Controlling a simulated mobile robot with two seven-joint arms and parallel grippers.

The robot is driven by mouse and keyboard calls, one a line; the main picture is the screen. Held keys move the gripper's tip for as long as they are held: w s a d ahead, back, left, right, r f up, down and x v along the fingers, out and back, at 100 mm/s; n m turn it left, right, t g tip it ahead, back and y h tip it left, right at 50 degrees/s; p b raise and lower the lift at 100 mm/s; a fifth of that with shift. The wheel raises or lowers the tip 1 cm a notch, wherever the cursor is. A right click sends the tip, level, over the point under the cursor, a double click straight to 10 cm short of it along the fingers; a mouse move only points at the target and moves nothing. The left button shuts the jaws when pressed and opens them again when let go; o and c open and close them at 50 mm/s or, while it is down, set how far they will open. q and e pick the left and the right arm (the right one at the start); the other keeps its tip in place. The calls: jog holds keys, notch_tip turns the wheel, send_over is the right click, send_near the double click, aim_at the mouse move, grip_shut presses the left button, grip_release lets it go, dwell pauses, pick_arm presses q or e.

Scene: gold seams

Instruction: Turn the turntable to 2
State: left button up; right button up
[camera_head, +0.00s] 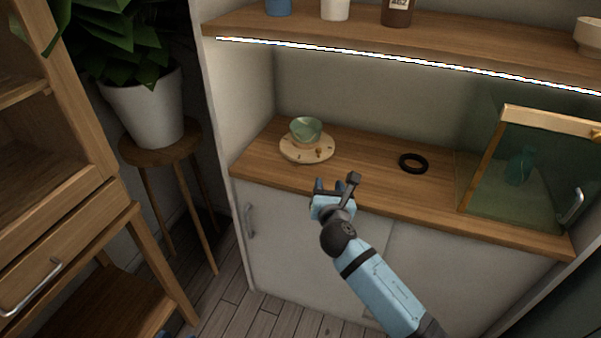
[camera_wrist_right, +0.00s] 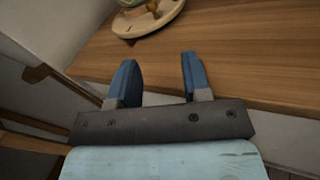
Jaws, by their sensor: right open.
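The turntable (camera_head: 292,155) is a round pale wooden disc on the wooden counter, with small marks and a small knob on its top. A green bowl (camera_head: 306,130) with gold seams sits on it. The turntable also shows at the top of the right wrist view (camera_wrist_right: 164,22), cut off by the frame edge. My right gripper (camera_head: 335,184) is in front of the counter edge, to the lower right of the turntable and apart from it. Its two blue fingers (camera_wrist_right: 160,75) are apart with nothing between them. The number marks are too small to read. My left gripper is not seen.
A black ring (camera_head: 413,163) lies on the counter (camera_head: 365,178) to the right. A glass case (camera_head: 515,170) with a teal vase inside stands at the far right. A shelf (camera_head: 360,38) hangs above. A potted plant (camera_head: 145,108) stands on a stool at left.

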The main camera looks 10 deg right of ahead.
aim_at(319, 151)
jog(key=w+b, duration=0.1)
jog(key=w, duration=0.4)
jog(key=w+d+n+b, duration=0.1)
jog(key=w+b, duration=0.1)
jog(key=w, duration=0.2)
jog(key=w+n+b, duration=0.1)
jog(key=w, duration=0.4)
jog(key=shift+w+d+r+t+b, duration=0.25)
jog(key=shift+w+r+t+b, duration=0.05)
jog(key=shift+t+b, duration=0.1)
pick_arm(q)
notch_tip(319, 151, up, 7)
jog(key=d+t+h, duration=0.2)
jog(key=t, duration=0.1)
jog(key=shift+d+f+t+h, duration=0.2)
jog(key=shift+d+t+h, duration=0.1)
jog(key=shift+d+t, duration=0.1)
pick_arm(e)
jog(key=shift+w+d, duration=0.1)
jog(key=shift+w, duration=0.25)
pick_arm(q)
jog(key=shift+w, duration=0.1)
pick_arm(e)
jog(key=shift+c, duration=0.2)
grip_shut()
